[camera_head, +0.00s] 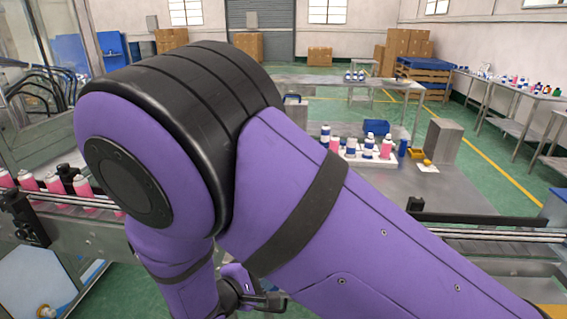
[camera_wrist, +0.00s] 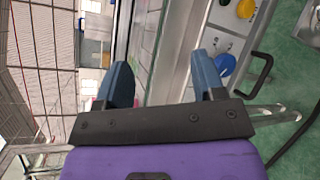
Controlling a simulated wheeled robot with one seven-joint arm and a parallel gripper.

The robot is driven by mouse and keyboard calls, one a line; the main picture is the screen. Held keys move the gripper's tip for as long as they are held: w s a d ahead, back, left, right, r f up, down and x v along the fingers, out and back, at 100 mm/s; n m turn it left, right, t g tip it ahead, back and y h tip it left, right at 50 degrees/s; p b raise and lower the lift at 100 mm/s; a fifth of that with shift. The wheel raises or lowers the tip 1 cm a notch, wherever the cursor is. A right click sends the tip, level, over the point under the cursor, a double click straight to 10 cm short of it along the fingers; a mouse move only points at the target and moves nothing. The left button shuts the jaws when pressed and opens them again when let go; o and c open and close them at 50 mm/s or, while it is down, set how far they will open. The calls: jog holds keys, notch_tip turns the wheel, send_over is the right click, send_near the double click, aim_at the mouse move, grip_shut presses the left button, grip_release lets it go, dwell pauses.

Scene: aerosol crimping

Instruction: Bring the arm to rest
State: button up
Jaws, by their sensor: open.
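My gripper (camera_wrist: 163,85) shows in the wrist view with its two blue fingers spread wide apart. Nothing is between the fingers. In the head view my purple arm fills the middle and right of the picture, and only a small dark part of the gripper end shows low down, largely hidden by the arm. In the wrist view the fingers point toward a machine frame, with a yellow button (camera_wrist: 246,8) and a blue knob (camera_wrist: 225,64) beyond the right finger.
Pink cans (camera_head: 84,188) stand in a row on the conveyor at left. More cans stand in a white tray (camera_head: 350,158) on the steel table (camera_head: 400,190), near a blue bin (camera_head: 377,127) and a grey box (camera_head: 443,141). A black handle (camera_wrist: 262,75) juts out right of the fingers.

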jog(key=d+r+m+g+y, duration=0.1)
jog(key=d+r+m+g, duration=0.95)
jog(key=d+r, duration=1.05)
jog(key=s+d+r+m+t+y, duration=0.3)
jog(key=s+d+r+m+y, duration=0.3)
jog(key=s+d+r, duration=0.6)
jog(key=shift+s+d+y, duration=1.1)
jog(key=shift+s+d, duration=0.15)
jog(key=shift+s, duration=0.8)
jog(key=shift+r+m, duration=0.1)
jog(key=shift+m, duration=0.15)
